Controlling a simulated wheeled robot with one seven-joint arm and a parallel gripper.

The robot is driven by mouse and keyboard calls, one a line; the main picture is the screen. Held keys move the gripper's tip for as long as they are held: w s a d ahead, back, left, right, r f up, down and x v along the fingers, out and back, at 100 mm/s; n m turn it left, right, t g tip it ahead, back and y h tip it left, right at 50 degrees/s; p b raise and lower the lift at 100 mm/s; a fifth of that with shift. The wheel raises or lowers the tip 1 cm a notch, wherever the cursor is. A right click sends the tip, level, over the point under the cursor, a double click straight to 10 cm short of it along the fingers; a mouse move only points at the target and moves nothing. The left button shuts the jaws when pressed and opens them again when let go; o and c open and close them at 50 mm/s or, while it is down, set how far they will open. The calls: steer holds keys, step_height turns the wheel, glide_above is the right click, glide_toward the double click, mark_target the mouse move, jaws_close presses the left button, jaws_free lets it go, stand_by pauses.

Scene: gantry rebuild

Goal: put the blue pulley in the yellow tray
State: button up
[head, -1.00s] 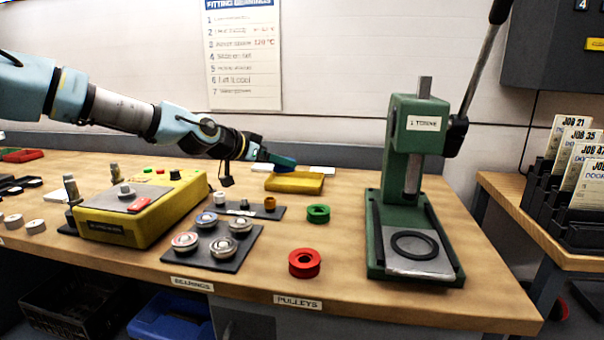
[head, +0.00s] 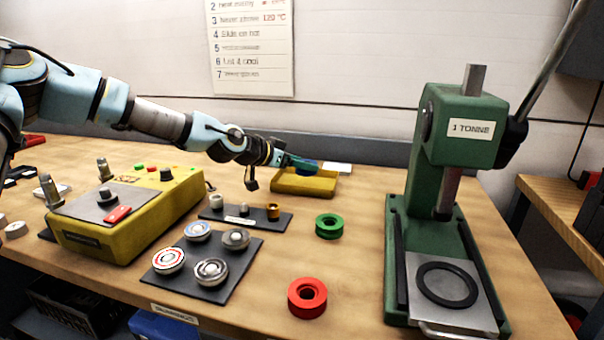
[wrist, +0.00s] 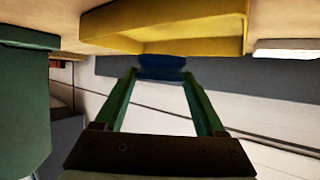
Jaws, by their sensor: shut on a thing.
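The blue pulley (wrist: 162,67) is between the green fingertips of my gripper (wrist: 160,72) in the wrist view. In the head view the blue pulley (head: 306,167) shows at the end of my gripper (head: 300,163), over the yellow tray. My gripper is shut on it. The yellow tray (head: 303,190) lies on the bench toward the back; it also shows in the wrist view (wrist: 180,45). The pulley overlaps the tray in both views; I cannot tell whether it touches the tray.
A green pulley (head: 328,226) and a red pulley (head: 307,298) lie on the bench. A green press (head: 450,140) stands at the right. A yellow heater box (head: 130,215) and a dark plate (head: 215,288) with several bearings are at the left.

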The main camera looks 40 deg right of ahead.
mark_target(298, 173)
steer(key=shift+f+p, duration=0.35)
steer(key=shift+f, duration=1.4)
steer(key=shift+f, duration=0.15)
steer(key=o, duration=1.5)
steer(key=shift+a+r, duration=0.1)
steer(key=shift+r, duration=0.15)
steer(key=b+v, duration=0.2)
steer(key=v, duration=1)
steer(key=shift+f, duration=0.1)
